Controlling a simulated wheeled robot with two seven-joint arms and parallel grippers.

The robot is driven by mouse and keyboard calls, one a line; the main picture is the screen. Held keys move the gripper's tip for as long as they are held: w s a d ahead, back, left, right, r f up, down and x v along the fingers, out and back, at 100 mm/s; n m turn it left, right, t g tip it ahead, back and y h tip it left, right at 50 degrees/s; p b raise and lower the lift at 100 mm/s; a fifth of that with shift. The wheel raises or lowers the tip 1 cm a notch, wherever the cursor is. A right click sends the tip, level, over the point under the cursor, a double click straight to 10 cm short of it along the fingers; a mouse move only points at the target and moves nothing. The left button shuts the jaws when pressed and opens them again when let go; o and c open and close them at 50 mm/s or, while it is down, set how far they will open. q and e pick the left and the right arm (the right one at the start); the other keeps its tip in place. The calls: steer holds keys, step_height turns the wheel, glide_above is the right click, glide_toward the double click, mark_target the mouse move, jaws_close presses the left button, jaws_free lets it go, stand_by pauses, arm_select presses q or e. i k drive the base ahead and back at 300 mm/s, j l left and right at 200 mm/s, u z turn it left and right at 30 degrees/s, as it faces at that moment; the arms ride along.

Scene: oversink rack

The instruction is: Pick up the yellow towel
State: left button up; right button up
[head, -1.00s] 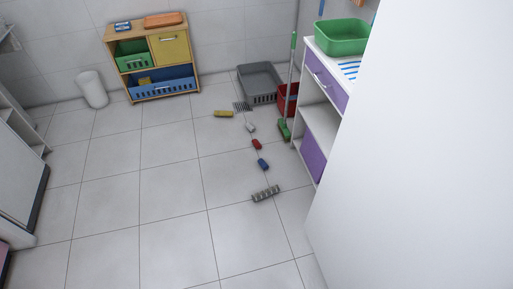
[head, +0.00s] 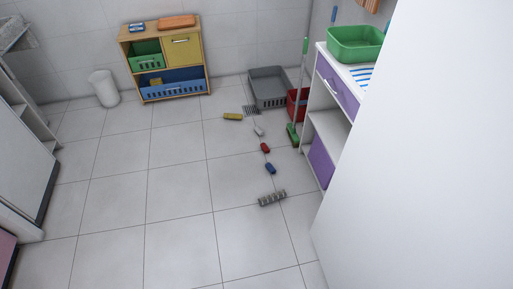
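A small yellow item (head: 233,117), possibly the rolled or folded yellow towel, lies on the tiled floor in front of the wooden shelf unit. Another small yellow item (head: 155,81) shows inside the blue basket (head: 175,88) at the bottom of that unit. I cannot tell for sure which one is the towel. Neither of my grippers is in view.
The wooden shelf unit (head: 205,62) stands at the back wall. A grey crate (head: 268,88), a red bucket (head: 298,103) and a green broom (head: 293,134) stand right of it. Several small items, including a grey roll (head: 272,198), lie on the floor. A white panel (head: 430,180) blocks the right. Left-centre floor is clear.

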mark_target(234, 116)
steer(key=i+j+u, duration=0.9)
steer(key=i+j, duration=0.1)
steer(key=i, duration=0.35)
steer(key=i+j, duration=0.1)
steer(key=i, duration=0.35)
steer(key=i+z, duration=0.15)
steer(key=i, duration=0.45)
steer(key=i+z, duration=0.15)
steer(key=i, duration=0.45)
steer(key=i+j+z, duration=0.15)
steer(key=i, duration=0.45)
steer(key=i+j+z, duration=0.15)
steer(key=i, duration=0.45)
steer(key=i+z, duration=0.15)
steer(key=z, duration=0.3)
steer(key=i+j+z, duration=0.15)
steer(key=z, duration=0.3)
steer(key=i+j+z, duration=0.15)
steer(key=z, duration=0.3)
steer(key=j, duration=0.1)
